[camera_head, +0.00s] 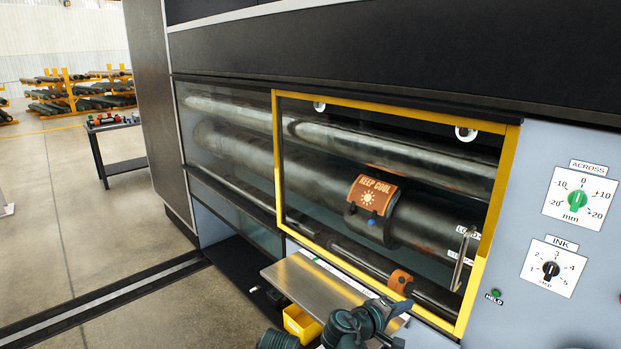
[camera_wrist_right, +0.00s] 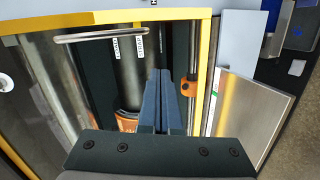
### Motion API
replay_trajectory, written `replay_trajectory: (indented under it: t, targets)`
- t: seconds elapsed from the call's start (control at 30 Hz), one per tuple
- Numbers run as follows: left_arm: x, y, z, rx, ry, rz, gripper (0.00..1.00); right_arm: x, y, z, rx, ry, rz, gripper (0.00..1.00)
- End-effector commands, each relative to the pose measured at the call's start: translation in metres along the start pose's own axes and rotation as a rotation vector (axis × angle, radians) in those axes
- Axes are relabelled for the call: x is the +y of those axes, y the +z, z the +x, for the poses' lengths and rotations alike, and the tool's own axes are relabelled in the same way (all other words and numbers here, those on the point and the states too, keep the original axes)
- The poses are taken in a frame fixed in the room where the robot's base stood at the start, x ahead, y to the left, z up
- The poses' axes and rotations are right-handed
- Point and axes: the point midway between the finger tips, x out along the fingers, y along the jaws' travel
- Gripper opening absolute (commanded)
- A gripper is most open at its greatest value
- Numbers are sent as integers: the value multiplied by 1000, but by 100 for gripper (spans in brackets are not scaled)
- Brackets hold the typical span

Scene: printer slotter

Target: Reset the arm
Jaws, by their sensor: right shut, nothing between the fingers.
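My right gripper (camera_wrist_right: 162,78) is shut and empty in the right wrist view, its two dark blue fingers together. Behind them is the yellow-framed window (camera_wrist_right: 203,75) of the machine, with a metal bar handle (camera_wrist_right: 100,35). In the head view, part of my right arm (camera_head: 362,322) shows at the bottom, in front of the metal shelf (camera_head: 310,284); its fingertips cannot be made out clearly there. My left gripper is not in view.
A yellow bin (camera_head: 301,324) sits below the shelf. The ACROSS dial (camera_head: 576,201) and INK dial (camera_head: 551,270) are at right. Open floor (camera_head: 80,210) lies left.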

Motion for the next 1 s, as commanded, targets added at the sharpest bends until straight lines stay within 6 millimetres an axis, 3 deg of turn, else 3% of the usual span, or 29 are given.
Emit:
replay_trajectory:
  t: [0.03, 0.2, 0.4, 0.5, 0.63, 1.0]
  targets:
    - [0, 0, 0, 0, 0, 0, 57, -25, 7, -8, -28, -105, 32, 0]
    - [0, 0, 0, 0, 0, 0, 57, -112, 25, -53, -131, -487, 103, 0]
    - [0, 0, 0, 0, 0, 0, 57, -184, 39, -129, -230, -883, 107, 0]
    - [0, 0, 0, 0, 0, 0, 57, -202, 43, -160, -262, -1020, 93, 0]
    - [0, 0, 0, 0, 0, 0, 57, -214, 47, -186, -284, -1126, 77, 0]
    - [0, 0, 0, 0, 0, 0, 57, -217, 48, -195, -292, -1163, 72, 0]
